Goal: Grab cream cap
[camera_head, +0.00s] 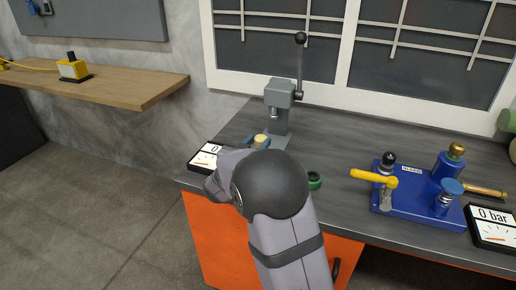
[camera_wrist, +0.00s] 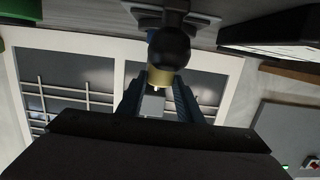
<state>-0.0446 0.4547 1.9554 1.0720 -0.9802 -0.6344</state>
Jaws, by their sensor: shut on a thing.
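The cream cap (camera_head: 260,141) shows just beyond my arm, in front of the grey lever press (camera_head: 279,108). In the upside-down wrist view the cream cap (camera_wrist: 160,78) sits between my two blue-grey fingers. My gripper (camera_wrist: 158,92) is shut on it. In the head view my gripper (camera_head: 257,141) is mostly hidden behind my wrist. A black round part (camera_wrist: 169,48) adjoins the cap in the wrist view. Whether the cap touches the surface below it cannot be told.
A gauge display (camera_head: 206,157) lies left of my wrist. A dark green ring (camera_head: 314,180) lies right of my arm. A blue pump fixture (camera_head: 418,195) with a yellow handle and a second gauge (camera_head: 491,228) stand on the right. The grey worktop (camera_head: 335,150) is clear between press and fixture.

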